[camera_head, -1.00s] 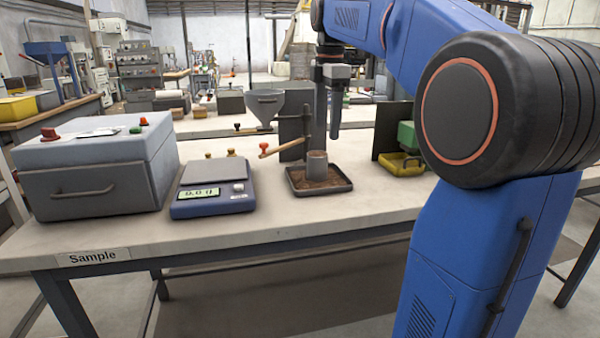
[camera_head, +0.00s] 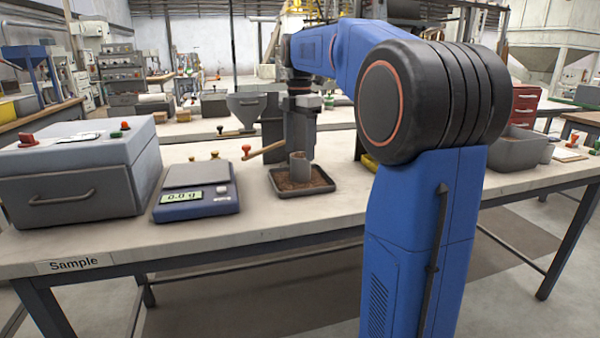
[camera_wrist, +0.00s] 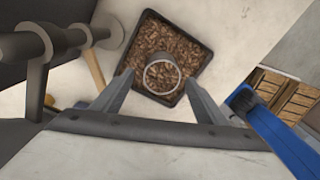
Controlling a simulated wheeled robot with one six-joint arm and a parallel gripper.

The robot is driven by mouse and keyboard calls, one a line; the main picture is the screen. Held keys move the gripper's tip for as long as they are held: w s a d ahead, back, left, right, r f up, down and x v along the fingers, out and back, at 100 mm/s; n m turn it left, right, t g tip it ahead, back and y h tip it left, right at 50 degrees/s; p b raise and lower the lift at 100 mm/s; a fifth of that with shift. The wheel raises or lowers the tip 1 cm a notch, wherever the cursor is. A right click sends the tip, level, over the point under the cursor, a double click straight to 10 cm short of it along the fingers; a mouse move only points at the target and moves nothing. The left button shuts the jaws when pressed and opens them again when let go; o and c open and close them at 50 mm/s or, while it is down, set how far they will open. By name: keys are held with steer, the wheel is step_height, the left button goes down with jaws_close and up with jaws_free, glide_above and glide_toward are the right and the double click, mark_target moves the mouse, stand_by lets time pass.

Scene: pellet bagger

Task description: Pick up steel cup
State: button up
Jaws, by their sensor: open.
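The steel cup (camera_head: 299,168) stands upright on brown pellets in a dark square tray (camera_head: 306,193) on the bench. In the wrist view the cup (camera_wrist: 150,87) shows as an open round rim, with pellets visible inside. My gripper (camera_head: 300,152) points down just above the cup in the head view, its fingers partly overlapping the cup's top. In the wrist view my gripper (camera_wrist: 157,78) is open, one finger on each side of the cup and apart from it. How far the fingertips are above the rim is hard to tell.
A wooden-handled lever (camera_head: 263,151) and a dark post stand close left of the tray. A scale (camera_head: 196,202) reading 0.0 g and a grey box (camera_head: 65,190) are further left. A funnel (camera_head: 246,110) is behind. Bare bench lies in front of the tray.

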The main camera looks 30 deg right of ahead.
mark_target(300, 169)
steer(key=shift+s+d+f, duration=0.1)
steer(key=shift+s+f, duration=0.05)
steer(key=shift+f, duration=3.65)
steer(key=c, duration=1.3)
